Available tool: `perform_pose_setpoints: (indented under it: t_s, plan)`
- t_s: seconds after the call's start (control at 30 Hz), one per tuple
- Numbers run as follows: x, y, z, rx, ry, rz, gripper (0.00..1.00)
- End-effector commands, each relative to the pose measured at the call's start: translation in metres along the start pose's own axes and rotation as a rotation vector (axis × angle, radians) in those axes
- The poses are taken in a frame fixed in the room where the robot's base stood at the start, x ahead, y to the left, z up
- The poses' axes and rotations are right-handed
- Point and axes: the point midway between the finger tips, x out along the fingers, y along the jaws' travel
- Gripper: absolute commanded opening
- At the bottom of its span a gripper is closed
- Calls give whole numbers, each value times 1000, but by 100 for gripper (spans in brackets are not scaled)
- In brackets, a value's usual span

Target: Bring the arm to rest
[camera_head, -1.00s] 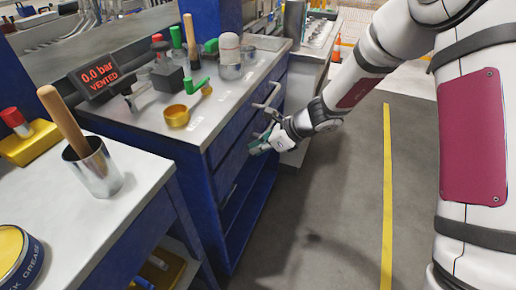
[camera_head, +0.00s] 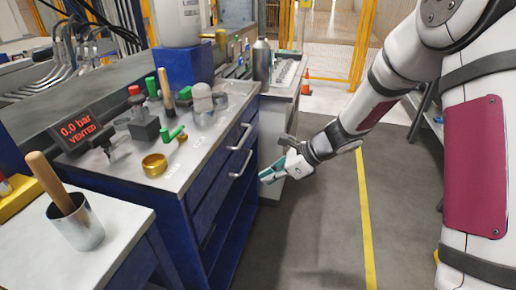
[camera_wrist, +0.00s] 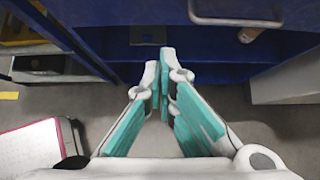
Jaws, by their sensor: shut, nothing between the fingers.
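My gripper (camera_head: 270,176) hangs in the aisle in front of the blue workbench, beside its open lower shelf and below the drawer handles. In the wrist view my gripper (camera_wrist: 164,68) has its two teal-lined fingers brought together at the tips, with nothing between them. My arm (camera_head: 365,110) reaches down and to the left from the upper right, and the gripper points towards the bench. Whether the fingertips are clear of the bench front is hard to tell in the head view; in the wrist view floor and a dark blue shelf lie beyond them.
The blue workbench (camera_head: 212,215) has drawer handles (camera_head: 241,162) jutting into the aisle. On top are a pressure display (camera_head: 77,130), a brass cup (camera_head: 154,164) and green-handled valves. A metal cup (camera_head: 77,227) holds a wooden handle. Floor right of the yellow line (camera_head: 365,220) is partly clear.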

Motion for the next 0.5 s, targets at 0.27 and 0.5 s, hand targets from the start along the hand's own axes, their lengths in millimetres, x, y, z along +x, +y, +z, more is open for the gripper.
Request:
perform_pose_setpoints:
  t_s: [0.27, 0.5]
  plan:
    - [-34, 26, 25, -204, 20, 32, 0]
    - [-105, 98, 53, -650, 96, 130, 0]
